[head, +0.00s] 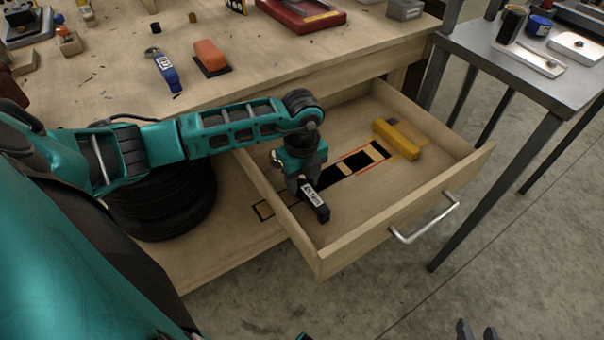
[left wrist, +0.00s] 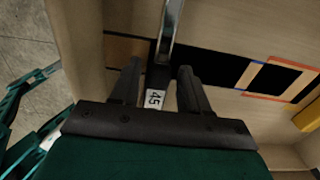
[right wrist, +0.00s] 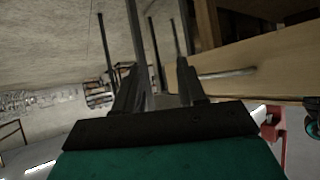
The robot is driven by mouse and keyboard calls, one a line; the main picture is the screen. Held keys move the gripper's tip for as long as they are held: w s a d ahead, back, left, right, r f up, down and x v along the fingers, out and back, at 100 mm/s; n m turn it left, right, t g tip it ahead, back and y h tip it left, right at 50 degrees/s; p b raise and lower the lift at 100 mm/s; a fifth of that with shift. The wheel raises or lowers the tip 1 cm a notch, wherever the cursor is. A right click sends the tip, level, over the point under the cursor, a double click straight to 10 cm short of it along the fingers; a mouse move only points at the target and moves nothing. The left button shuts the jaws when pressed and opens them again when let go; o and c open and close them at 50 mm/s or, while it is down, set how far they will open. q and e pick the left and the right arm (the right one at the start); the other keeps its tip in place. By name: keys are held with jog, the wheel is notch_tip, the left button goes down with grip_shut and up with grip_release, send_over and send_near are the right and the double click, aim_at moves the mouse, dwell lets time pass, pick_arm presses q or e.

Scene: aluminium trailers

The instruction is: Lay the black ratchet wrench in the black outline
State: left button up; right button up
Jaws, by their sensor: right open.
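The black ratchet wrench (head: 316,201) has a white label on its handle. In the left wrist view, the wrench (left wrist: 157,78) shows a chrome shaft running to the top edge. My left gripper (head: 309,186) is inside the open drawer, its fingers closed about the black handle. The black outline (head: 333,178) is a dark shape on the drawer floor, beside and behind that gripper. It also shows in the left wrist view (left wrist: 215,66), right of the handle and running crosswise to it. The arm hides part of it. My right gripper (right wrist: 158,75) is open and empty, outside the drawer.
A yellow block (head: 397,140) lies in the drawer (head: 405,200) near its back right, by an orange-edged dark shape. The drawer walls stand around the left gripper. A blue-handled tool (head: 164,72) and an orange block (head: 210,57) lie on the bench. A grey table (head: 500,60) stands right.

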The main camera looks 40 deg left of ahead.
pick_arm(q)
jog(key=o, duration=0.3)
pick_arm(e)
jog(key=shift+s+f, duration=0.1)
pick_arm(q)
notch_tip(320, 180, up, 13)
jog(key=p, duration=0.2)
pick_arm(e)
jog(key=shift+s+d+r+h, duration=0.2)
jog(key=shift+s+d+h, duration=0.15)
jog(key=shift+d, duration=0.25)
pick_arm(q)
jog(key=shift+f, duration=0.1)
